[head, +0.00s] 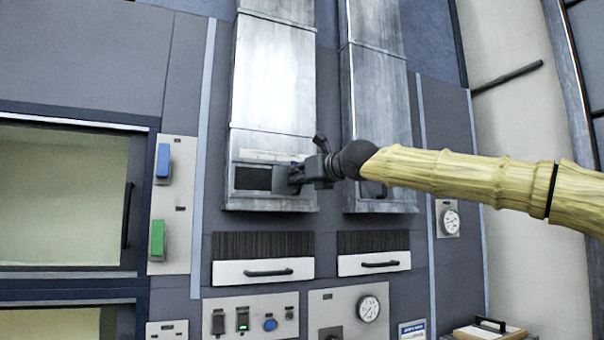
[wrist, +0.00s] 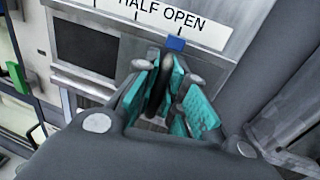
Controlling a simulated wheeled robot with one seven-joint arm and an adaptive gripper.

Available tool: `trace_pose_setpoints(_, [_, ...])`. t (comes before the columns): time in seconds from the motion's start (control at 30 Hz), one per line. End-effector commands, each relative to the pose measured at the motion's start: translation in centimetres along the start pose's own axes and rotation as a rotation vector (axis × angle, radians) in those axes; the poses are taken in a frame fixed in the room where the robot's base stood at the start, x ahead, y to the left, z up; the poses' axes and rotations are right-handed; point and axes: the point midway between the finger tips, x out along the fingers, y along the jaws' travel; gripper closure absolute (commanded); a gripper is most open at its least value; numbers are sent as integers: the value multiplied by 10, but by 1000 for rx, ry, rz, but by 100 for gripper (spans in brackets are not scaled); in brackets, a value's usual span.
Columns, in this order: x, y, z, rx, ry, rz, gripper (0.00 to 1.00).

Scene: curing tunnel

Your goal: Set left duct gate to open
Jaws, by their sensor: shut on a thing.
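The left duct (head: 273,85) is a tall grey metal shaft with its gate near the bottom. The gate has a dark opening (head: 252,178) under a pale label strip; the opening also shows in the wrist view (wrist: 85,44). My gripper (head: 294,178) is at the right side of the gate. Its teal-padded fingers (wrist: 165,92) are shut on the dark gate handle (wrist: 155,85), which they partly hide.
A second duct (head: 375,90) stands to the right, its lower part partly behind my arm. Below are two white drawers (head: 262,272) with dark handles and a control panel (head: 252,318). Blue (head: 163,160) and green (head: 157,240) switches are at left, beside an oven window (head: 60,195).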

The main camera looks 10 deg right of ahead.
Motion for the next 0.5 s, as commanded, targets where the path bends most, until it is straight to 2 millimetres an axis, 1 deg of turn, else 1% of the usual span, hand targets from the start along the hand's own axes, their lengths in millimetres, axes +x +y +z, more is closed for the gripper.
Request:
trace_pose_setpoints(0.03, [-2, -4, 4, 1, -5, -4, 100])
trace_pose_setpoints(0.1, [-2, -4, 4, 1, -5, -5, 100])
trace_pose_setpoints(0.13, [-2, -4, 4, 1, -5, -5, 86])
trace_pose_setpoints(0.23, [-2, -4, 3, 1, -5, -5, 68])
trace_pose_setpoints(0.27, [-2, -4, 3, 1, -4, -5, 65])
trace_pose_setpoints(0.5, [-1, -3, 1, 0, -2, -3, 65])
